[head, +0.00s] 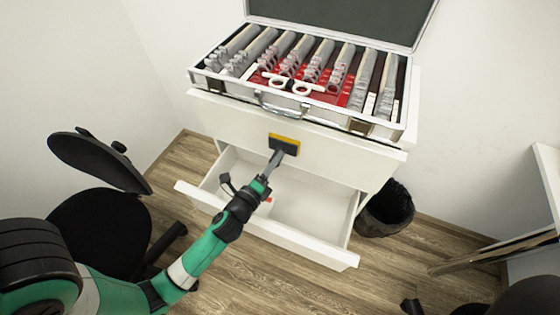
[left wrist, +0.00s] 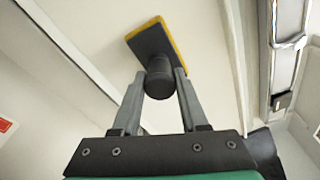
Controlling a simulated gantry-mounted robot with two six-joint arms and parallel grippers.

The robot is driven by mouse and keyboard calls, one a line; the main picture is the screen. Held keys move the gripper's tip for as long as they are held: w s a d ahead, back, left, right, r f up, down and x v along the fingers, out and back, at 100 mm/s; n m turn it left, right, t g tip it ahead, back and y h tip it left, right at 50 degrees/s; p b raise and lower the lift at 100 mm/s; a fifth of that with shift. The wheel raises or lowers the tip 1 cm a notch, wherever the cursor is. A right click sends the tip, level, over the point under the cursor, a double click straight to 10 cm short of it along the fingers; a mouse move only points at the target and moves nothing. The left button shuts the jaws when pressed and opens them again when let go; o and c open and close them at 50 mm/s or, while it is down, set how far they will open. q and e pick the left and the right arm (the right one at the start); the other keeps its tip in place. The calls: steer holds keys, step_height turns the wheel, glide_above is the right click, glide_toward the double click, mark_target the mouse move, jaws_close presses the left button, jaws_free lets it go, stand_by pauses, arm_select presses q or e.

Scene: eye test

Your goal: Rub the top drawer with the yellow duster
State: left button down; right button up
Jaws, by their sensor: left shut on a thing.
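The yellow duster (head: 285,138) has a yellow pad, a dark grey back and a round dark handle. It lies against, or very close to, the white front of the shut top drawer (head: 345,147); I cannot tell if it touches. My left gripper (head: 277,157) is shut on the duster's handle. In the left wrist view, the two grey fingers of the gripper (left wrist: 160,78) pinch the dark knob, with the duster's plate and yellow edge (left wrist: 152,38) beyond. The drawer front (left wrist: 205,25) fills the background there. My right gripper is not in view.
An open lower drawer (head: 312,205) juts out below. An open lens case (head: 240,94) stands on the cabinet. A black bin (head: 388,212) is at the right, a black chair (head: 100,225) at the left. Wood floor (head: 420,270) is partly clear.

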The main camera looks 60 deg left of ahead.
arm_select(q)
steer(key=shift+s+a+r+p, duration=0.2)
steer(key=shift+s+a+p, duration=0.45)
steer(key=shift+a+p, duration=0.3)
steer(key=shift+s+a+f+p, duration=0.1)
steer(key=shift+s+a+p, duration=0.2)
steer(key=shift+p, duration=0.25)
steer(key=shift+f, duration=0.1)
steer(key=shift+s, duration=0.1)
steer(key=shift+w+d+b+v, duration=0.1)
steer(key=shift+d+b+v, duration=0.1)
steer(key=shift+b+v, duration=0.9)
steer(key=shift+w+d+b+v, duration=0.15)
steer(key=shift+b+v, duration=0.2)
steer(key=shift+v, duration=1.45)
steer(key=shift+f, duration=0.1)
